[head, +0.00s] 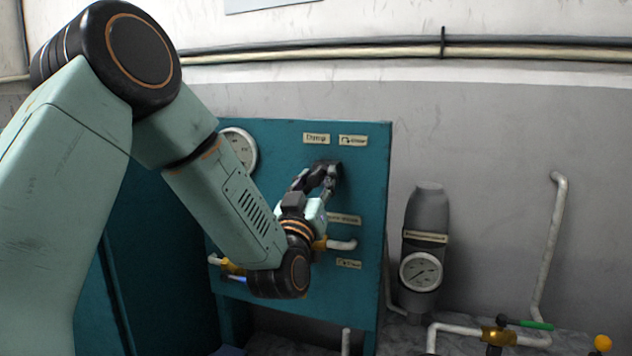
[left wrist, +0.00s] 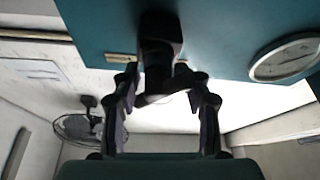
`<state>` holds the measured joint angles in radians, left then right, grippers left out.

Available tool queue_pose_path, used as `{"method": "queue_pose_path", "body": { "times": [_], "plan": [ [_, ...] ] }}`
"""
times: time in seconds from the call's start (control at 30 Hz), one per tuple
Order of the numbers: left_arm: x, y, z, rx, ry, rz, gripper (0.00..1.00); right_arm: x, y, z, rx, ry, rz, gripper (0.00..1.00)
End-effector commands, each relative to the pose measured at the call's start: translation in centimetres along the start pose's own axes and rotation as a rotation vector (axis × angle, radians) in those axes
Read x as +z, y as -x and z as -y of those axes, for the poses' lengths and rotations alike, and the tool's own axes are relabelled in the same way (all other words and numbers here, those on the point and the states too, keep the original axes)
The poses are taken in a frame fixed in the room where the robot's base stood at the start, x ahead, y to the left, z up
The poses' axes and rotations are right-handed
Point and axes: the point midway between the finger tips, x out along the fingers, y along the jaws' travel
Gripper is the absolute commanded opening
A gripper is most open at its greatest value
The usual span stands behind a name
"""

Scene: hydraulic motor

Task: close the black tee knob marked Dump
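The black tee knob (head: 337,168) sits on the teal panel below the Dump label (head: 316,139). My left gripper (head: 322,176) is at the knob and partly covers it in the head view. In the left wrist view the dark knob (left wrist: 160,32) projects from the panel between the two fingers of my left gripper (left wrist: 158,72). The fingers stand apart, one on each side of the knob, with a light gap showing beside it. Firm contact cannot be made out. My right gripper is not in view.
The teal panel (head: 375,210) also carries a gauge (head: 240,148) and an arrow label (head: 353,141). A valve with a white pipe (head: 342,245) lies just below my left gripper. A grey cylinder (head: 428,212) with a gauge stands to the right, near more pipes (head: 553,245).

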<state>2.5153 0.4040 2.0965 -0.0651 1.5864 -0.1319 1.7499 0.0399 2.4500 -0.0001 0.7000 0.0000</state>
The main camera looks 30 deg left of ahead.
Motion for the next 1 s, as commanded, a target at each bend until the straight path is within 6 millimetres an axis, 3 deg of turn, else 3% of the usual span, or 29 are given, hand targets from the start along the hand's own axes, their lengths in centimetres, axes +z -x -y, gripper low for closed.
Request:
{"method": "queue_pose_path", "body": {
  "times": [0.43, 0.77, 1.0],
  "plan": [
    [0.2, 0.1, 0.0, 0.000, 0.000, 0.007, 0.82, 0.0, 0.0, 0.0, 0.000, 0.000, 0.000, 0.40],
    [0.3, 0.3, 0.0, -0.001, 0.000, 0.009, 0.82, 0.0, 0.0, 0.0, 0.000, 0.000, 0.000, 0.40],
    [0.3, 3.6, 0.1, -0.001, 0.002, 0.013, 0.82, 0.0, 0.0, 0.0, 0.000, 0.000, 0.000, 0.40]
  ]
}}
